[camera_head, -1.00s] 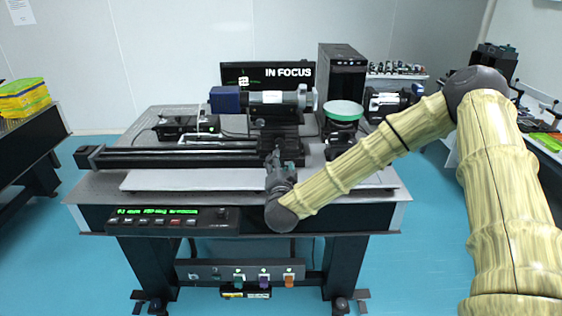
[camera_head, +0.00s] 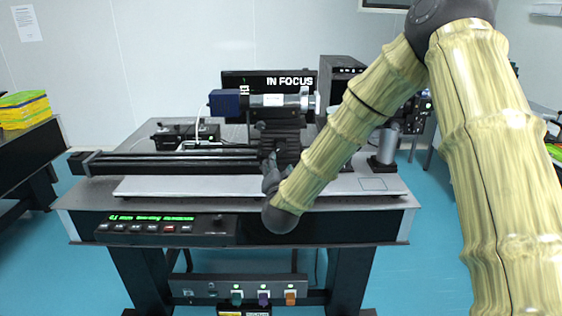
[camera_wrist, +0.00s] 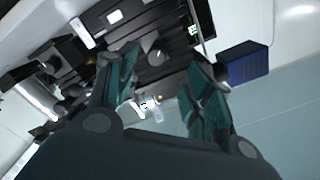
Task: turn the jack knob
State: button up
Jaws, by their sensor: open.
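A dark ribbed jack stage (camera_head: 283,130) stands under the optical tube on the table. In the wrist view, a small round knob (camera_wrist: 155,57) shows on a dark ribbed face, between and beyond my fingertips; I take it for the jack knob. My gripper (camera_wrist: 163,62) is open and empty, its two green-grey fingers apart on either side of the knob in the picture. I cannot tell how far the knob is from the fingertips. In the head view my gripper (camera_head: 270,168) is small and dark, in front of the stage, with its fingers hard to make out.
The optical tube (camera_head: 272,100) with a blue end box (camera_head: 225,102) lies above the stage; the blue box also shows in the wrist view (camera_wrist: 245,62). A long black rail (camera_head: 165,163) runs left. A control panel (camera_head: 165,228) hangs at the front edge. A white plate (camera_head: 190,187) lies bare.

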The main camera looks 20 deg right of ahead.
aim_at(280, 149)
jog(key=x, duration=0.3)
jog(key=p+x, duration=0.1)
jog(key=x, duration=0.3)
jog(key=d+r+x, duration=0.1)
jog(key=x, duration=0.3)
jog(key=shift+s+d+p, duration=0.1)
jog(key=shift+p, duration=0.25)
jog(key=shift+f, duration=0.1)
jog(key=c, duration=1)
